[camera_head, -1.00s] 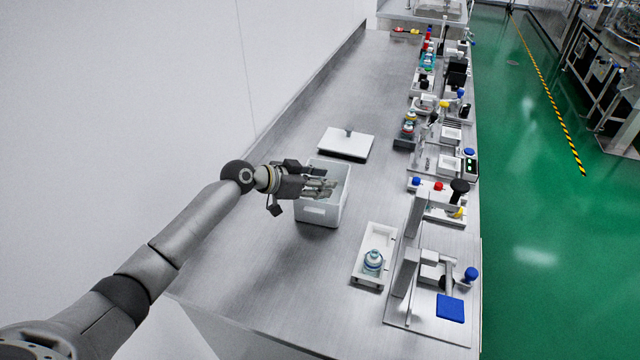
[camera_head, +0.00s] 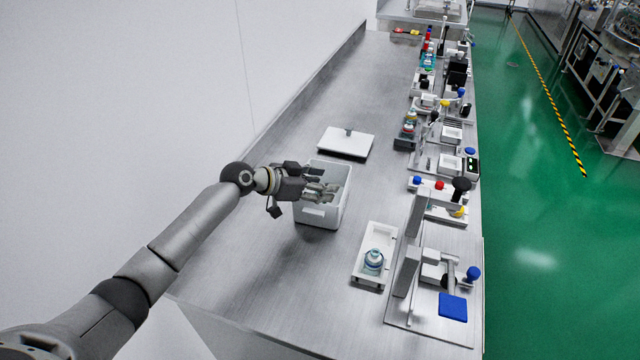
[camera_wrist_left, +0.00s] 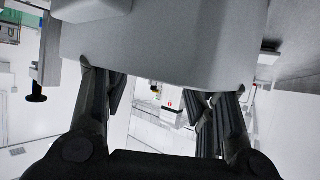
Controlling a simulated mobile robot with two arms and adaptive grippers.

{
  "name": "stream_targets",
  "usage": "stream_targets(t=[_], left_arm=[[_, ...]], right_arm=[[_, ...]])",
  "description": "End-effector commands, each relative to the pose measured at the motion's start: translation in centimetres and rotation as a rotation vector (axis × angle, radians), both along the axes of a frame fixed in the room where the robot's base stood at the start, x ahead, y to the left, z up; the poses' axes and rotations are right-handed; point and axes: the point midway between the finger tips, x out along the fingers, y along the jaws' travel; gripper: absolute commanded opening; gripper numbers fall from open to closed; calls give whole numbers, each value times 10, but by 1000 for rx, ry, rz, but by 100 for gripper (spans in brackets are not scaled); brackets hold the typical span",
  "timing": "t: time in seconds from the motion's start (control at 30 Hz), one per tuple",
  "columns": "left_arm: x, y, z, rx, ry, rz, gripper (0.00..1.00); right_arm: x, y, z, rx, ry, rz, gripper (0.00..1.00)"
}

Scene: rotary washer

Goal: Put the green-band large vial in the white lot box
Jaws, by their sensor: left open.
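The white lot box (camera_head: 318,215) stands open on the steel bench, left of the middle. My left gripper (camera_head: 320,190) is open at the box's mouth, its fingers over the opening and hiding part of the inside. In the left wrist view my fingers (camera_wrist_left: 165,110) are apart, and a large pale surface that looks like the box (camera_wrist_left: 160,45) fills the top. A vial with a pale cap and a blue-green band (camera_head: 374,259) stands upright in a white tray (camera_head: 361,280), right of the box and nearer the front. I cannot tell whether a vial is inside the box. My right gripper is out of view.
A stand with a blue pad (camera_head: 453,306) is right of the tray. Several small devices and bottles line the bench's right edge. The bench's left side and far middle are clear.

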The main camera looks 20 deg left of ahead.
Motion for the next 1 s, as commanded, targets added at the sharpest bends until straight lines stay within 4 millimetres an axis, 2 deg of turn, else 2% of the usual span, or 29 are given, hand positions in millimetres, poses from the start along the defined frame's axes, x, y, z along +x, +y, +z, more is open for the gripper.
stream_targets(t=[0.17, 0.4, 0.7, 1.0], left_arm=[[-1, 0, -2, 1, 6, -1, 55], [-1, 0, 17, 1, 5, -1, 55], [-40, 35, 40, 2, 3, -1, 55], [-50, 44, 47, 0, 2, 0, 55]], right_arm=[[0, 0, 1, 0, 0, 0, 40], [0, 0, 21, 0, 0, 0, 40], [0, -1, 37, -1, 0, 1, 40], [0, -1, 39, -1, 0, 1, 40]])
